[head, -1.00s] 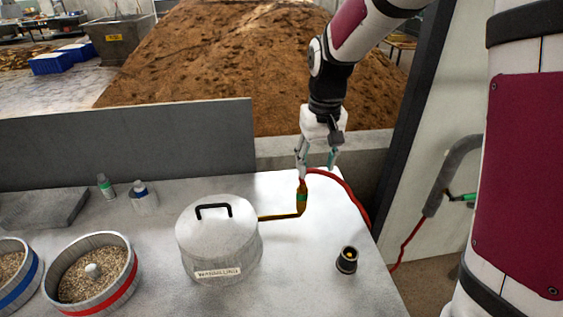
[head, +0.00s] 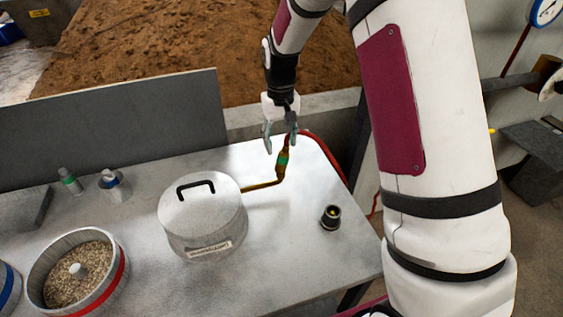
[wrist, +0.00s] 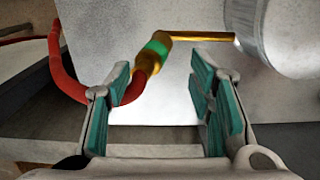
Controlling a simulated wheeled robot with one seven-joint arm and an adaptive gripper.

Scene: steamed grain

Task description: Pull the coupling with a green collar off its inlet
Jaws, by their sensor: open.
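The brass coupling (head: 282,171) with its green collar (head: 283,158) stands at the upturned end of the brass inlet pipe (head: 260,187), which comes out of the lidded pot (head: 203,225). A red hose (head: 325,152) runs from its top. My gripper (head: 281,148) is open, with its fingers close to the coupling's hose end. In the wrist view the coupling (wrist: 147,64) lies beyond the gap between the fingers (wrist: 160,85), nearer the left one. The hose (wrist: 70,80) bends past the left fingertip; I cannot tell whether they touch.
A small black fitting (head: 330,217) stands on the table (head: 290,250) at right. Two small bottle-like items (head: 70,181) (head: 110,182) and a grain-filled ring (head: 75,275) are at left. A grey panel (head: 130,125) stands behind. The table's front right is mostly clear.

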